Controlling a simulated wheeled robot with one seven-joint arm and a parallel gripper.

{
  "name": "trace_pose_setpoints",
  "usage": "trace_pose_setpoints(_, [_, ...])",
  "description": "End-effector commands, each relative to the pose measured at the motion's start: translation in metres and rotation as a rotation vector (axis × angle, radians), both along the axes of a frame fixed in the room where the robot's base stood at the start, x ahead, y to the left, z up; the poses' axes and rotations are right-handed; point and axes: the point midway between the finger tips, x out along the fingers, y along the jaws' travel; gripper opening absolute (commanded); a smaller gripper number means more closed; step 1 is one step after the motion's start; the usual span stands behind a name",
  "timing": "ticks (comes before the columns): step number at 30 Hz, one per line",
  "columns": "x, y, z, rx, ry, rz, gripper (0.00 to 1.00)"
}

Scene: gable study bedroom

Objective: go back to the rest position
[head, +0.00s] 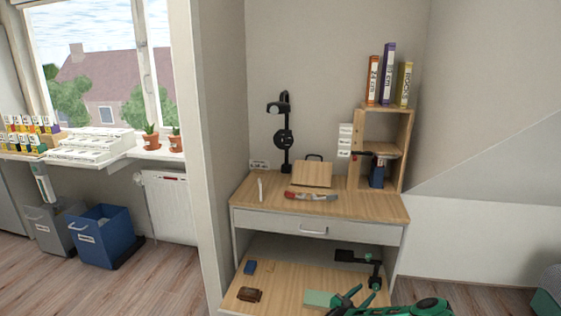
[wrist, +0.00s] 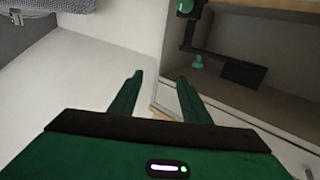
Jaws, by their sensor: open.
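My gripper (wrist: 160,88) shows in the wrist view with its two green fingers apart and nothing between them. In the head view my green arm comes in at the bottom right, in front of the lower shelf (head: 268,277) of the desk. Part of the arm is cut off by the frame's lower edge. A black stand with green parts (head: 362,262) is on the lower shelf, close behind the arm; what looks like it also shows in the wrist view (wrist: 222,66), beyond the fingers.
The desk (head: 245,187) holds a black lamp (head: 285,135), a wooden board (head: 311,173), a red-handled tool (head: 310,196) and a shelf unit (head: 405,150) with binders. A blue box (head: 250,267), brown item (head: 250,294) and green block (head: 318,298) lie on the lower shelf. Blue bin (head: 104,240) stands left.

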Motion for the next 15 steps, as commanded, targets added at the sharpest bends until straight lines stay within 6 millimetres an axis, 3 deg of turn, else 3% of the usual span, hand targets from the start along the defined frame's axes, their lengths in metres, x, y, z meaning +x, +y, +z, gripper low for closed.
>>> trace_pose_setpoints(8, [0.040,0.008,0.033,0.031,-0.017,0.126,0.43])
trace_pose_setpoints(15, [0.076,0.026,0.068,0.057,-0.020,0.267,0.43])
